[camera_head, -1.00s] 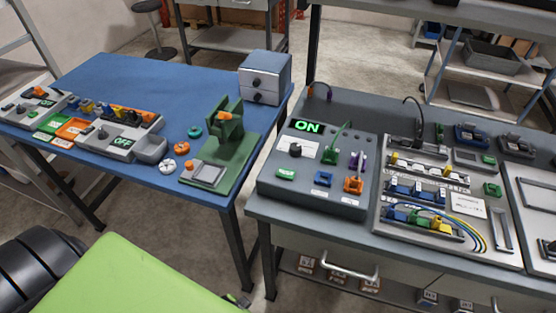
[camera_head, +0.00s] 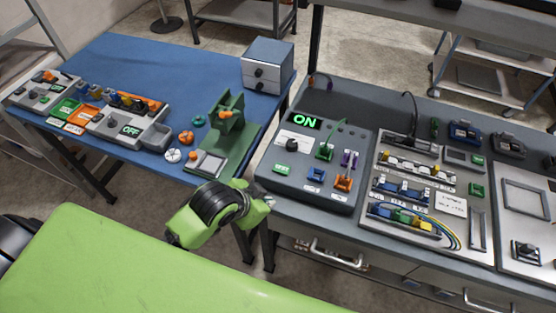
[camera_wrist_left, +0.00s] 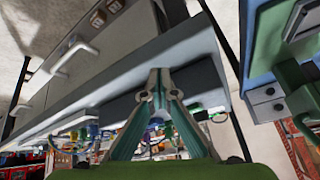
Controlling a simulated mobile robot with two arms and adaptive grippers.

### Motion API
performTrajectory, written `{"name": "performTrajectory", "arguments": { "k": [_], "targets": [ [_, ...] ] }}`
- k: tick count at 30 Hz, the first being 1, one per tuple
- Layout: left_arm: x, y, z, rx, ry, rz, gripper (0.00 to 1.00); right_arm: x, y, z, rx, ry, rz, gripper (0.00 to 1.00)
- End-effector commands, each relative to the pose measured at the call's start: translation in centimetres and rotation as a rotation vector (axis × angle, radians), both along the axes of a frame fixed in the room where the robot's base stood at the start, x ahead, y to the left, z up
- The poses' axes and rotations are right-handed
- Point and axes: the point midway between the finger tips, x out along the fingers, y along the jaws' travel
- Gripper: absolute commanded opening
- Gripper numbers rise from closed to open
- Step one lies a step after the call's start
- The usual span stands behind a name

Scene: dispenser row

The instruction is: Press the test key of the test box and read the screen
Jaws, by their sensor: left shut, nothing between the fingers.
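The grey test box (camera_head: 310,195) stands at the left end of the grey bench. Its screen (camera_head: 303,121) is lit and reads ON in green. A green key (camera_head: 282,169) is at its front left, below a black knob (camera_head: 292,145). Green, blue and orange connectors sit to the right on its top. My left gripper (camera_head: 266,192) is shut and empty, just off the box's front left corner and apart from the green key. Its closed fingertips show in the left wrist view (camera_wrist_left: 158,76), against the bench edge. My right gripper is not in view.
A panel (camera_head: 452,232) with connectors and wires lies right of the test box. The blue table (camera_head: 105,60) on the left bears a green press (camera_head: 229,125), a small drawer cabinet (camera_head: 268,66) and a unit whose screen (camera_head: 130,131) reads OFF. A gap separates table and bench.

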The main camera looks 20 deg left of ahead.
Motion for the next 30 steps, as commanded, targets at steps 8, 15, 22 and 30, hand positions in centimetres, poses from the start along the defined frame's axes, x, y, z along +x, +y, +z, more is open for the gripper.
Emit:
{"name": "performTrajectory", "arguments": {
  "k": [8, 15, 22, 30],
  "targets": [
    [5.8, -1.9, 7.5, 0.079, -0.193, -0.276, 0.0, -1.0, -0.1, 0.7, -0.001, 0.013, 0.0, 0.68],
    [8.4, -1.6, 12.7, 0.177, -0.295, -0.468, 0.0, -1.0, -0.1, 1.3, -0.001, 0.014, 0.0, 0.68],
    [9.3, -0.7, 15.0, 0.234, -0.326, -0.544, 0.0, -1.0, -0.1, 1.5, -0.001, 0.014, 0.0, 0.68],
    [9.3, -0.5, 15.2, 0.242, -0.329, -0.556, 0.0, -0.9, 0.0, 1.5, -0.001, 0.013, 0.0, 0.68]
  ]
}}
